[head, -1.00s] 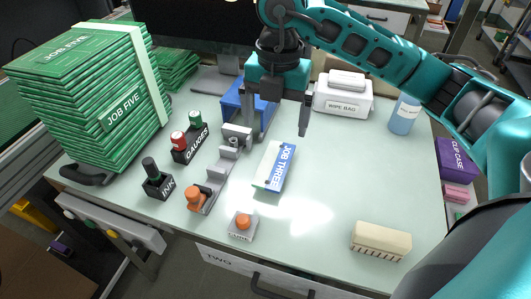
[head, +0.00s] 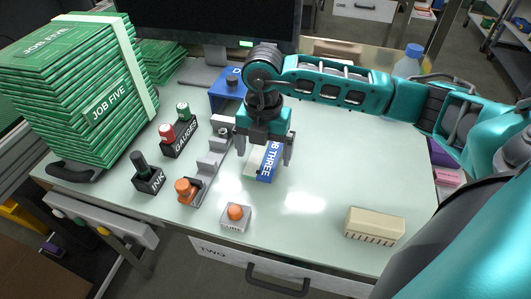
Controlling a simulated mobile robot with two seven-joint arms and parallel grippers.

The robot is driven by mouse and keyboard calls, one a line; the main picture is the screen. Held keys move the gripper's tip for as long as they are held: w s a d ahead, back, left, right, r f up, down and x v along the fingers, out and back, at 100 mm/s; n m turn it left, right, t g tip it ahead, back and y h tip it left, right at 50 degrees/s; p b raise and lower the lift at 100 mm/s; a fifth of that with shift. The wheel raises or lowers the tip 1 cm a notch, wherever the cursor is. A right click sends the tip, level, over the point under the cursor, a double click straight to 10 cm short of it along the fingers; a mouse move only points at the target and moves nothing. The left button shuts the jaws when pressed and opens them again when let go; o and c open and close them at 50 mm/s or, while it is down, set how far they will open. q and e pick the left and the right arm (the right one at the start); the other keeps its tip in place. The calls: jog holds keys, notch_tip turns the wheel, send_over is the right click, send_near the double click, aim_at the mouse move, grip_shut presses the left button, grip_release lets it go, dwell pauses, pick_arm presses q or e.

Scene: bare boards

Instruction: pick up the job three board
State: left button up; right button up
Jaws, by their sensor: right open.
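The job three board (head: 268,167) lies on the pale table top. It is blue and white with "JOB THREE" lettering, and its far end is hidden behind my gripper. My right gripper (head: 263,160) points down over the board. Its two fingers are spread apart, one to the left and one to the right of the board, and nothing is held. I cannot tell how far the fingertips are above the table. My left gripper is not in view.
A grey fixture with an orange knob (head: 186,190) stands left of the board. Nearby are the ink holder (head: 149,180), gauges holder (head: 178,137), orange button block (head: 235,217) and beige brush (head: 374,225). A tall stack of green job five boards (head: 75,90) stands left.

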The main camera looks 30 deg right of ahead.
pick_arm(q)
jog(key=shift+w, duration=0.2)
pick_arm(e)
jog(key=shift+f, duration=0.1)
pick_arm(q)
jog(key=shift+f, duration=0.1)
pick_arm(e)
jog(key=shift+f, duration=0.2)
dwell(0.4)
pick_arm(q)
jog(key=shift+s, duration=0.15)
pick_arm(e)
jog(key=c, duration=1.2)
jog(key=shift+o, duration=0.2)
